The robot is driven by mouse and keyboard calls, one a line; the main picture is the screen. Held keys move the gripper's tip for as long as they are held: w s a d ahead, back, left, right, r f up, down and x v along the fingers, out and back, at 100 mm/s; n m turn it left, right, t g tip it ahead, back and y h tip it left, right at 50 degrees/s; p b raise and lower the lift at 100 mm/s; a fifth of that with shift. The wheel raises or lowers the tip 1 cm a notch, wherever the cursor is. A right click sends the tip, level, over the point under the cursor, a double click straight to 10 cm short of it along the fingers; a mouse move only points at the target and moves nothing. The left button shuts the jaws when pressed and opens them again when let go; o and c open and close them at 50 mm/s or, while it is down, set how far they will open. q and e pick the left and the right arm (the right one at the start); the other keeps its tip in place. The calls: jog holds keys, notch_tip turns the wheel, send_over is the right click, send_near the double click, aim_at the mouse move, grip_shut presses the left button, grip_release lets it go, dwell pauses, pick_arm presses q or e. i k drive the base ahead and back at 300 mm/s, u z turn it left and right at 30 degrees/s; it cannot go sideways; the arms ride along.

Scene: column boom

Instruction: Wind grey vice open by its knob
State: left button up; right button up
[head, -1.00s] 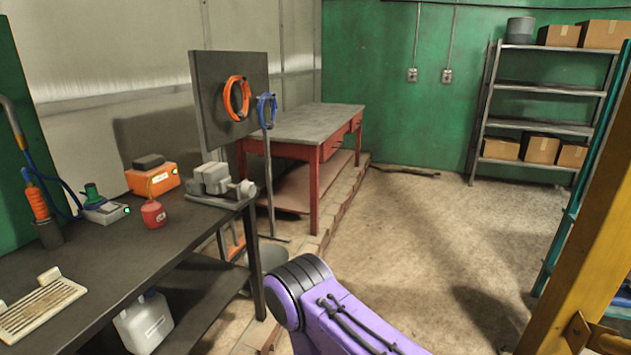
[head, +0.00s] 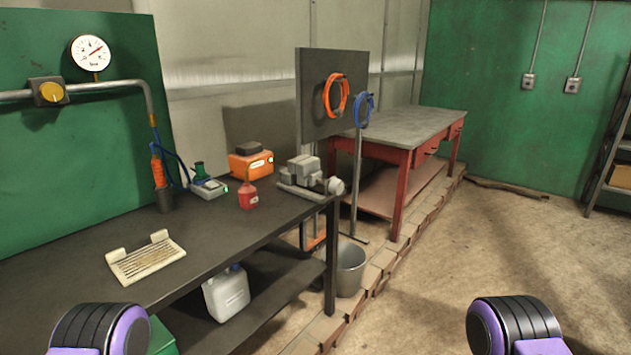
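The grey vice (head: 303,174) sits at the far right corner of the dark workbench (head: 110,225) in the head view. Its round light-grey knob (head: 334,186) faces right, past the bench's right edge. How far its jaws are apart is too small to tell. Purple and black parts of my two arms show at the bottom, one at the left and one at the right. Neither gripper is in view.
On the bench are a red oil can (head: 248,196), an orange box (head: 250,164), a small grey device (head: 208,187) and a cream slotted tray (head: 146,258). A hose board (head: 312,95) stands behind the vice. A bucket (head: 349,269) stands on the floor. Floor at right is clear.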

aim_at(337, 187)
jog(key=k, duration=0.35)
jog(key=z, duration=1.15)
jog(key=i, duration=1)
jog(key=u, duration=0.7)
jog(key=i, duration=0.8)
jog(key=u, duration=0.9)
